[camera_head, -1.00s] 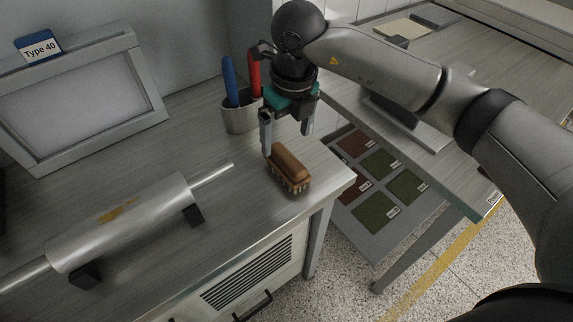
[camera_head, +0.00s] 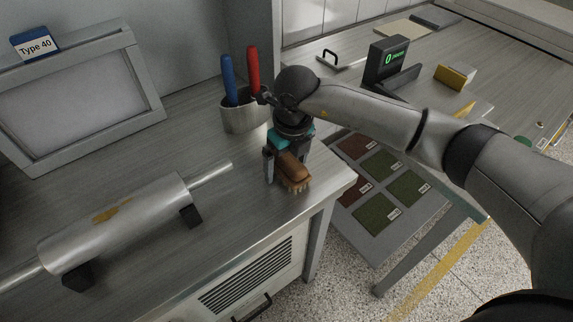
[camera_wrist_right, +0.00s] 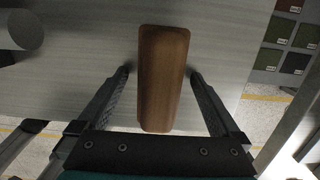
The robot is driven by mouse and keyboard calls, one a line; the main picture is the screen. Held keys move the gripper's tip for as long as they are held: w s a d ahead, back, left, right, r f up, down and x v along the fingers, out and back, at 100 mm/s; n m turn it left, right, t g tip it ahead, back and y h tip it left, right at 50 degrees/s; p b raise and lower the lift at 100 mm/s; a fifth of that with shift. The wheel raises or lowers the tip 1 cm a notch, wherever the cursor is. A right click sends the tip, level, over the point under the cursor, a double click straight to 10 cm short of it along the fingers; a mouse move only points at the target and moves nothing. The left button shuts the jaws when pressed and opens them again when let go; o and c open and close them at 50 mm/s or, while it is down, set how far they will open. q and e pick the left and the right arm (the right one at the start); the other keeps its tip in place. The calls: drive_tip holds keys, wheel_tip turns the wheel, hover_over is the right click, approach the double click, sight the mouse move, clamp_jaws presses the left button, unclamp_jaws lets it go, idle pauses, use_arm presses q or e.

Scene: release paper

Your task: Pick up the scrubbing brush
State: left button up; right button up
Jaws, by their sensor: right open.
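The scrubbing brush (camera_head: 293,172) has a brown wooden back and pale bristles. It lies bristles down near the right front corner of the metal workbench (camera_head: 240,200). My right gripper (camera_head: 287,174) is low over the bench, with its fingers on either side of the brush. In the right wrist view the brush's wooden back (camera_wrist_right: 162,80) lies between the two open fingers (camera_wrist_right: 160,72), with a gap on each side. The gripper hides part of the brush's far end in the head view. My left gripper is not in view.
A metal cup (camera_head: 242,115) with a blue-handled and a red-handled tool stands behind the brush. A metal roller (camera_head: 125,220) lies to the left. A framed panel (camera_head: 75,95) stands at the back left. A second table with a scale (camera_head: 386,60) is at the right.

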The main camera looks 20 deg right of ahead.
drive_tip(key=shift+c, duration=0.2)
drive_tip(key=c, duration=1.5)
